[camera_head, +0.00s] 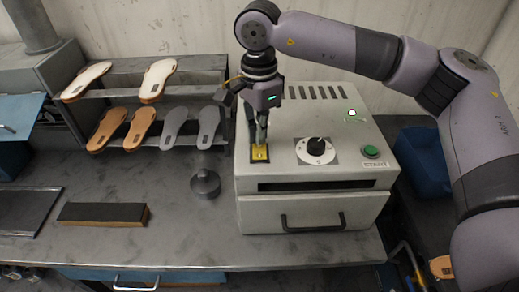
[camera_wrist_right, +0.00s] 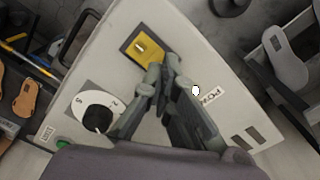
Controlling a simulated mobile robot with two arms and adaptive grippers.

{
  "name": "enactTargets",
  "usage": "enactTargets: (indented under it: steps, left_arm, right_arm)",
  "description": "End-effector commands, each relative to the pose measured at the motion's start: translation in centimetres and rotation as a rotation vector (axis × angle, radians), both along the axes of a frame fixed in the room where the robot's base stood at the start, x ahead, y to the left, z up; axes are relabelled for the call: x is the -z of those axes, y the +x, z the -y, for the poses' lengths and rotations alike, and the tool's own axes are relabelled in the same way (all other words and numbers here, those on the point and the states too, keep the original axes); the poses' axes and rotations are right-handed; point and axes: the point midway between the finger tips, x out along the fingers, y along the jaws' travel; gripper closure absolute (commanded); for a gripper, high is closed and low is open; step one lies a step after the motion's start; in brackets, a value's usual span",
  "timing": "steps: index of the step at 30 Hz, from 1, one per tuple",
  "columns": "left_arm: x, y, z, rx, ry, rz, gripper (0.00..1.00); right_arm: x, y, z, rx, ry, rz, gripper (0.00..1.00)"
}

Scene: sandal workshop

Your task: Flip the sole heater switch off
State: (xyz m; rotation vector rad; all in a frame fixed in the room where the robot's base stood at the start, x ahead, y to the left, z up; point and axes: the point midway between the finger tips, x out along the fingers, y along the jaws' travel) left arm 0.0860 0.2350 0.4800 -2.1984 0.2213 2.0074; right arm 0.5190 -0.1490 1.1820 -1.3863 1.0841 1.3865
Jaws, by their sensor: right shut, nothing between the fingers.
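The sole heater (camera_head: 310,194) is a light grey box on the bench. My right gripper (camera_head: 261,148) points down just behind the switch, shut and empty. In the right wrist view the switch plate (camera_wrist_right: 147,40) shows just beyond the fingertips (camera_wrist_right: 165,72). I cannot tell whether they touch the lever, or which position it is in. My left gripper is not in view.
A black dial (camera_head: 317,148) and a green button (camera_head: 371,151) sit right of the switch. A drawer handle (camera_head: 313,222) sticks out in front. A rack of soles (camera_head: 190,62) stands left, with a dark round weight (camera_head: 205,184) nearby. A blue bin (camera_head: 420,160) is right.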

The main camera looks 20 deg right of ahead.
Motion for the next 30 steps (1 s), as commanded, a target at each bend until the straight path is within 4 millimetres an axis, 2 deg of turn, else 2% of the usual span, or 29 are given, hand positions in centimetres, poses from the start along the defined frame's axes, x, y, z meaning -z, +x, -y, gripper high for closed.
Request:
enactTargets:
  steps: [24,30]
  left_arm:
    - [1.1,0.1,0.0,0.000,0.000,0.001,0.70]
    - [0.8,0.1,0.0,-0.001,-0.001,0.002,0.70]
  right_arm:
    - [1.3,0.0,0.0,0.000,0.000,0.000,1.00]
    - [0.8,0.0,0.0,0.000,0.000,0.000,1.00]
